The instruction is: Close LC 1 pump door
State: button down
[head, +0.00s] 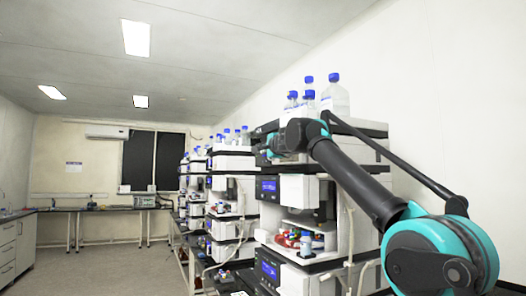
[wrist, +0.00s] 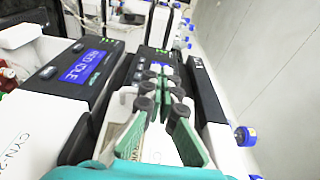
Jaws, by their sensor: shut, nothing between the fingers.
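The nearest column stack (head: 345,205) stands at centre right in the head view. A white front panel (head: 298,190) shows on its upper module, beside a blue display (head: 268,187). I cannot read an LC 1 label, nor tell which panel is the pump door or how far it stands open. My gripper (wrist: 160,72) shows in the wrist view with green finger pads and black joints. Its fingertips are together with nothing between them, over the white and black module housings. A lit blue display (wrist: 82,66) is left of it. In the head view my wrist hides part of the stack's upper front.
Blue-capped bottles (head: 335,97) stand on top of the nearest stack. Small vials (head: 300,240) sit in an open bay below. More stacks (head: 232,190) recede behind it. The floor (head: 120,270) to the left is clear, with white cabinets (head: 18,245) at the far left.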

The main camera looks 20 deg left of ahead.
jog(key=shift+w+d+f+m+t+h, duration=0.1)
jog(key=shift+w+d+m+t+h, duration=0.2)
jog(key=shift+w+m+h, duration=0.3)
jog(key=shift+w+d+f+m+t+h, duration=0.15)
jog(key=shift+w+m+t+h, duration=0.25)
jog(key=shift+h, duration=0.4)
jog(key=shift+r, duration=0.1)
